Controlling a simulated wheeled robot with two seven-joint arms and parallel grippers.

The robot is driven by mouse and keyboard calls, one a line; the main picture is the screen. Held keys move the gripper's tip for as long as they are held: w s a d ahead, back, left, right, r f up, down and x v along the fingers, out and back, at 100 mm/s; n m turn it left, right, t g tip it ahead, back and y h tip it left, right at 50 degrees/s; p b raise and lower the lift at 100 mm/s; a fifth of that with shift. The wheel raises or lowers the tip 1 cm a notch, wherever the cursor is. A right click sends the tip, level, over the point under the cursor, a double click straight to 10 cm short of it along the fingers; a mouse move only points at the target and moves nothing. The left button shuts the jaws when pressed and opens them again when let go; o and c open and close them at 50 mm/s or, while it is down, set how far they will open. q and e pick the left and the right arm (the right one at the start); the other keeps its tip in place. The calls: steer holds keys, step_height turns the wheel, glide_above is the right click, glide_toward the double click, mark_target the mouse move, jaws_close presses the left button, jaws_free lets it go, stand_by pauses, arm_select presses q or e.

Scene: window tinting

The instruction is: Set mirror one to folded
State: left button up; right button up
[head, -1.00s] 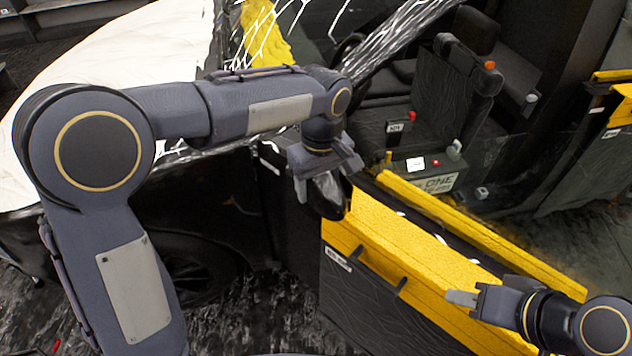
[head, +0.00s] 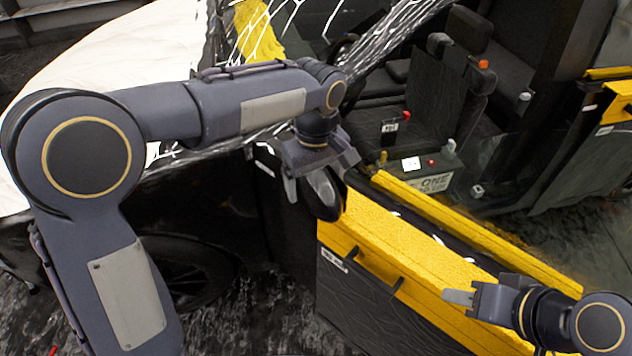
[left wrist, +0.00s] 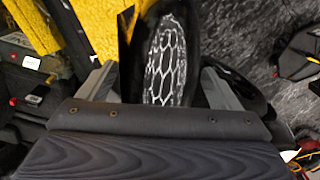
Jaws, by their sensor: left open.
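Mirror one, a black side mirror (head: 327,198), sits at the front end of the yellow-topped door (head: 400,245) in the head view. In the left wrist view its glass (left wrist: 165,62) shows a bright honeycomb reflection. My left gripper (head: 318,180) is open over the mirror, one finger on each side of it; the fingers also show either side of the glass in the left wrist view (left wrist: 160,85). I cannot tell whether a finger touches it. The mirror's mount is mostly hidden. My right gripper (head: 462,298) is low on the right by the door; its jaw gap is unclear.
The open door leads to a cabin with a dark seat (head: 445,90). A small box with buttons (head: 430,175) stands beyond the door's top edge. The car's front wheel (head: 185,270) is below my left arm. Dark floor (head: 270,320) is clear between wheel and door.

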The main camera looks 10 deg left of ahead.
arm_select(q)
step_height(320, 180, up, 6)
steer(key=shift+r, duration=0.4)
steer(key=shift+a, duration=0.2)
steer(key=s+a+m+t+h, duration=0.2)
steer(key=s+a+m+h, duration=0.1)
steer(key=s+a, duration=0.75)
steer(key=s+a+f+m+t, duration=0.2)
steer(key=s+a+f, duration=0.3)
steer(key=s, duration=0.6)
step_height(320, 180, down, 2)
steer(key=shift+f+m+t+h, duration=0.3)
steer(key=shift+t+h, duration=0.1)
steer(key=shift+t, duration=0.4)
